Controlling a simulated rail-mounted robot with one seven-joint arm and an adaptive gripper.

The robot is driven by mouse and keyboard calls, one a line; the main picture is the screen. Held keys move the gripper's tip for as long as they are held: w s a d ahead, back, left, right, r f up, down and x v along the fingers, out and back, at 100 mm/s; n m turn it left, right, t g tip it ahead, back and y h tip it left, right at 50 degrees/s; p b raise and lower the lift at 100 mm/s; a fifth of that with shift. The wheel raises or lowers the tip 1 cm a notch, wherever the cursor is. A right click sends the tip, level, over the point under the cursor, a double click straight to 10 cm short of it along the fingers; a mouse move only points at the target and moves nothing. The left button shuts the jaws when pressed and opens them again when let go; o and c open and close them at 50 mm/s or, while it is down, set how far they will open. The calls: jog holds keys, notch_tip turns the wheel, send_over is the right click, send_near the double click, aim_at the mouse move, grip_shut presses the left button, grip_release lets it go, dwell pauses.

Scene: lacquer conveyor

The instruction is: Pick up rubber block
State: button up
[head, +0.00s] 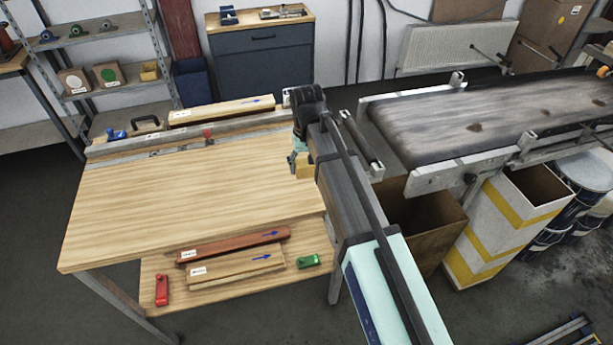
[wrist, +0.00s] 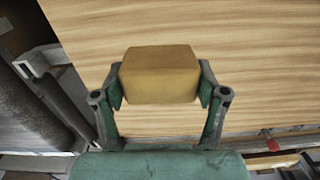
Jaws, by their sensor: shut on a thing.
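The rubber block (wrist: 160,80) is a tan-yellow block between the two fingers of my gripper (wrist: 161,84) in the wrist view. The fingers press on its left and right sides. In the head view the block (head: 305,172) shows below my gripper (head: 296,164), at the right edge of the wooden table top (head: 190,195). My arm hides part of it there. I cannot tell whether the block touches the table or is held just above it.
The conveyor (head: 490,115) lies to the right, with a brown bin (head: 425,225) below it. Wooden boards (head: 240,268) and red and green clamps (head: 309,261) lie on the lower shelf. A rail with a board (head: 222,110) runs along the back. The table's middle is clear.

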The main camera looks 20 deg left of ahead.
notch_tip(320, 180, up, 14)
jog(key=b, duration=0.2)
jog(key=shift+r+b, duration=0.25)
jog(key=shift+b, duration=0.15)
jog(key=o, duration=0.5)
jog(key=c, duration=0.3)
jog(key=shift+r, duration=0.1)
jog(key=shift+d+p, duration=0.1)
jog(key=shift+p, duration=0.25)
